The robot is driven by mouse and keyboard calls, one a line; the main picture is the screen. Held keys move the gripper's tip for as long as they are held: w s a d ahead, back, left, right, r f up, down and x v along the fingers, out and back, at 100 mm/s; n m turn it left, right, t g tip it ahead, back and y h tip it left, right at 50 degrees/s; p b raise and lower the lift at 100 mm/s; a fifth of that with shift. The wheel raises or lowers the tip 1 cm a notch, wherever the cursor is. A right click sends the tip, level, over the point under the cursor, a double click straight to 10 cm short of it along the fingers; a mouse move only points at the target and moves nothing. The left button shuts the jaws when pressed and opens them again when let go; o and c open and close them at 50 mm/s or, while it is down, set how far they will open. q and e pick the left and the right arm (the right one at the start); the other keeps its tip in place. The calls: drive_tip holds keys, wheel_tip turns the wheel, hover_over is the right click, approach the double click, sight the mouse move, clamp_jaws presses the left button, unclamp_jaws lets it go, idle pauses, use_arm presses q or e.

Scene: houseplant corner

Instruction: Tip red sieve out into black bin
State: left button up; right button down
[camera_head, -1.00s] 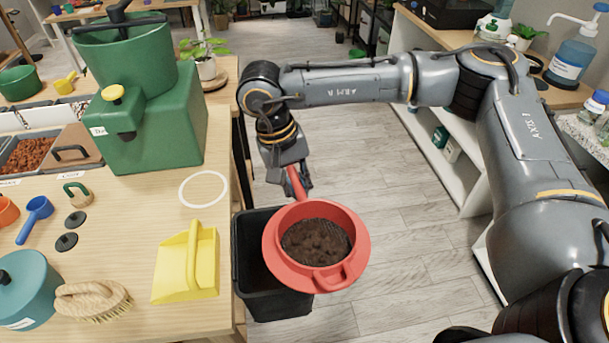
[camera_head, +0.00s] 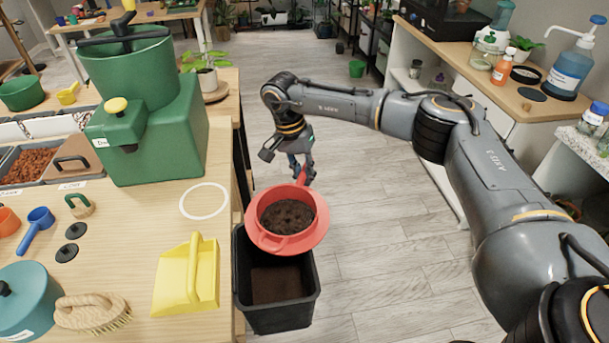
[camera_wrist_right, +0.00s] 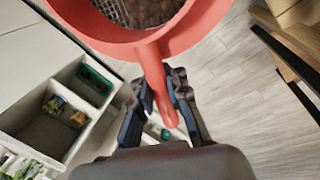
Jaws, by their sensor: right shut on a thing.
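The red sieve (camera_head: 308,226) holds dark brown soil-like matter and looks roughly level in the head view. My right gripper (camera_head: 302,172) is shut on the sieve's handle, which also shows between the fingers in the right wrist view (camera_wrist_right: 160,95). The sieve is above the back part of the black bin (camera_head: 309,290), covering its far rim. The bin stands beside the table's right edge, and brown matter shows inside it. In the wrist view the sieve's mesh shows beside dark clumps. My left gripper is not in view.
The wooden table (camera_head: 140,215) on the left bears a yellow dustpan (camera_head: 187,275), a brush (camera_head: 92,312), a teal pot (camera_head: 32,300) and a green machine (camera_head: 160,145). A white shelf unit (camera_head: 440,110) stands at the right. The grey floor between is clear.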

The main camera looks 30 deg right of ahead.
wheel_tip(320, 180, up, 2)
drive_tip(key=shift+s+a+r+t+h+p, duration=0.1)
drive_tip(key=shift+r+t+h+p, duration=0.05)
drive_tip(key=shift+t+h+p, duration=0.3)
drive_tip(key=shift+s+a+r+t+h, duration=0.15)
drive_tip(key=shift+r+t+h, duration=0.6)
drive_tip(key=shift+r, duration=0.6)
drive_tip(key=shift+s+a+r+m+t+h, duration=0.15)
drive_tip(key=shift+s+a+r+t+h, duration=0.35)
drive_tip(key=shift+r, duration=0.35)
drive_tip(key=shift+s+a+r+m+t+h, duration=0.2)
drive_tip(key=shift+s+a+r+t+h, duration=0.15)
drive_tip(key=shift+r+t+h, duration=0.45)
drive_tip(key=shift+s+a+r+m+t+h, duration=0.15)
drive_tip(key=shift+s+a+r+t+h, duration=0.25)
drive_tip(key=shift+r, duration=0.55)
drive_tip(key=s+a+r+m+t+h+p, duration=0.1)
drive_tip(key=s+a+r+t+h+p, duration=0.2)
drive_tip(key=s+a+t+h, duration=0.2)
drive_tip(key=shift+s+a+r+m+t+h+p, duration=0.3)
drive_tip(key=shift+s+a+h, duration=0.9)
drive_tip(key=shift+s+a, duration=1)
